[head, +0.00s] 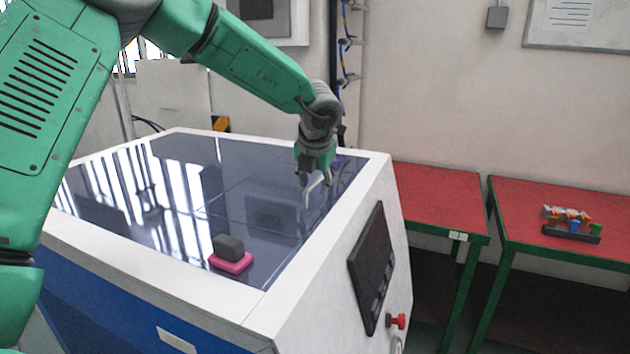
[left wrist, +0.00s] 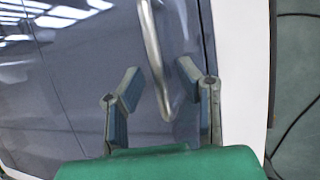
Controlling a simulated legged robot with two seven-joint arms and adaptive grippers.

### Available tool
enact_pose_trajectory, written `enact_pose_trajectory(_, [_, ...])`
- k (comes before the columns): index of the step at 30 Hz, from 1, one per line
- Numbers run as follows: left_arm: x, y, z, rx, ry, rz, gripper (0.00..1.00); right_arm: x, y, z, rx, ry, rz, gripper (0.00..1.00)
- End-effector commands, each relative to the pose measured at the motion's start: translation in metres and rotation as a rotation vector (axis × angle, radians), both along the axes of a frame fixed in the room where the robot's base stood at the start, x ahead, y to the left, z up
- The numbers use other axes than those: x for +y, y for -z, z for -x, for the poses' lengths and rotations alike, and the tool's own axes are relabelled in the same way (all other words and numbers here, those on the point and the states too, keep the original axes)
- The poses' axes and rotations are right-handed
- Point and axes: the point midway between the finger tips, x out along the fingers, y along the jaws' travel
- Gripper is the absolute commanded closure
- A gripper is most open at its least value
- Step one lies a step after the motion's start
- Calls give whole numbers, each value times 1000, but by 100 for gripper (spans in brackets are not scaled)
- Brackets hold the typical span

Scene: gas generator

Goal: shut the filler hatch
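The gas generator (head: 380,172) is a white and blue box with a dark glossy top. A bent metal handle (head: 315,191) stands on this top near its far right edge. It also shows in the left wrist view (left wrist: 152,45). Thin seams mark the dark panel (left wrist: 70,85) around it; I cannot tell how far the filler hatch stands open, if at all. My left gripper (head: 317,177) is just above the handle. In the left wrist view its two fingers (left wrist: 162,78) are apart, with the handle between them and no clear grip. My right gripper is out of view.
A grey block (head: 228,246) on a pink pad (head: 232,263) lies near the top's front edge. The generator's side has a dark panel (head: 371,268) and a red knob (head: 396,321). Red tables (head: 435,200) stand to the right, one with small coloured items (head: 572,222).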

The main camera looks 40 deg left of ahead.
Motion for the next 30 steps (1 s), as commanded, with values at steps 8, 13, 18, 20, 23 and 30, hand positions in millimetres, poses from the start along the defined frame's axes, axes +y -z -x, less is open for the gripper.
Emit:
enact_pose_trajectory(8, [-2,-7,1,-7,1,0,69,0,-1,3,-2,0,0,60])
enact_pose_trajectory(13, [-8,-28,8,-9,2,1,69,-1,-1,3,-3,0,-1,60])
enact_pose_trajectory(18, [-17,-62,19,-9,2,0,69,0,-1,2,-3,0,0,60])
enact_pose_trajectory(20, [-20,-73,23,-8,2,1,69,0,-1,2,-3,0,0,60])
enact_pose_trajectory(23, [-24,-88,28,-5,0,3,69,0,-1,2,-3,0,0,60])
enact_pose_trajectory(30, [-29,-106,35,-1,0,2,69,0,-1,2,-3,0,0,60])
